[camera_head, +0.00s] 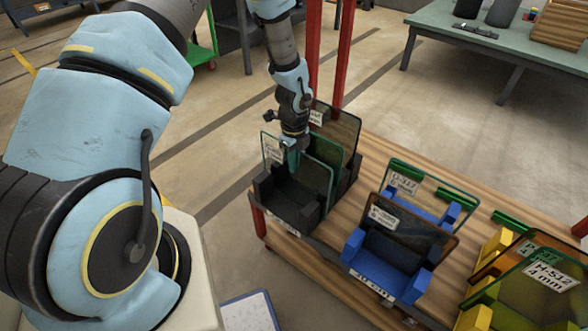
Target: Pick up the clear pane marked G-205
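A clear pane with a green edge (315,176) stands upright in the black rack (286,208) at the near left end of the wooden table. Its white label (274,149) is too small to read, so I cannot tell if it is G-205. My gripper (291,163) points down at this pane's upper part, close to its top edge. The fingers are small and partly hidden; I cannot tell if they touch or grip the pane. A dark tinted pane (340,130) stands behind it, its label partly hidden by my arm.
Blue racks (386,262) hold a clear pane (440,195) and a brown-framed tinted pane (412,232) in front. Red posts (345,50) rise behind the black rack. A green-topped table (470,45) stands at the back.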

